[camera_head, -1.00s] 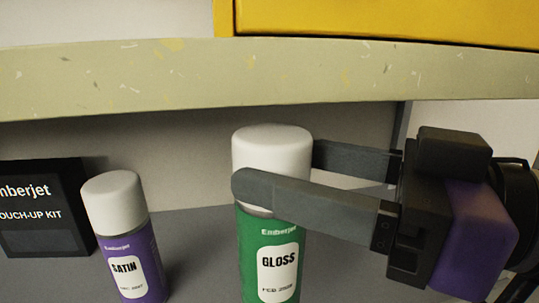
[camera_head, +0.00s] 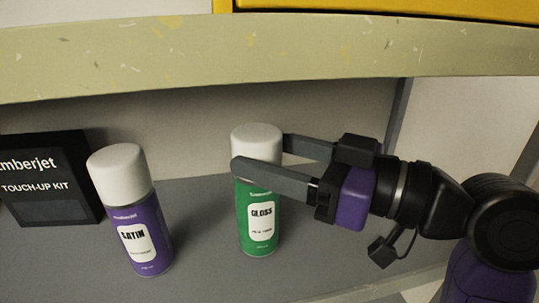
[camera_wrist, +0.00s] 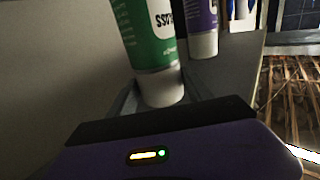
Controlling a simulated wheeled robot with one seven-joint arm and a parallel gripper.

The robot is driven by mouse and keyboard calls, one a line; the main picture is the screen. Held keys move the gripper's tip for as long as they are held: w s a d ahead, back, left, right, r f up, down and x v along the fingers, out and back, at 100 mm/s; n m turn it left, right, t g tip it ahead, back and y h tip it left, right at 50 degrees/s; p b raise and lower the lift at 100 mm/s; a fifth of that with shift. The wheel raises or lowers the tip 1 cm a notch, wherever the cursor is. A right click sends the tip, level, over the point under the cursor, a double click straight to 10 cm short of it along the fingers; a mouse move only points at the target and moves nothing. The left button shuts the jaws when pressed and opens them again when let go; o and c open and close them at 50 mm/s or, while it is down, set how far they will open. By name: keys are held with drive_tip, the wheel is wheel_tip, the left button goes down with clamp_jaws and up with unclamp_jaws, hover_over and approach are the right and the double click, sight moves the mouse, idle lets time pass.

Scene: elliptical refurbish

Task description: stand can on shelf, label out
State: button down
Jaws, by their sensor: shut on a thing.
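A green spray can (camera_head: 259,220) with a white cap stands upright at the grey shelf (camera_head: 195,255). Its white "GLOSS" label faces the head camera. I cannot tell for sure whether its base touches the shelf. My gripper (camera_head: 262,157) reaches in from the right and is shut on the can's white cap, one finger in front and one behind. In the wrist view the green can (camera_wrist: 143,35) appears inverted, with its cap (camera_wrist: 160,88) between the fingers.
A purple "SATIN" can (camera_head: 145,238) stands to the left, with a clear gap between. A black touch-up kit box (camera_head: 50,205) is at the back left. A thick pale upper shelf edge (camera_head: 150,62) runs overhead, close above the cap. A yellow object (camera_head: 400,18) sits above it.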

drive_tip(key=shift+w+f, duration=0.2)
drive_tip(key=shift+f, duration=0.2)
drive_tip(key=shift+f, duration=0.2)
drive_tip(key=shift+c, duration=2.1)
unclamp_jaws()
drive_tip(key=shift+r, duration=0.2)
drive_tip(key=b+v, duration=0.2)
drive_tip(key=v, duration=1)
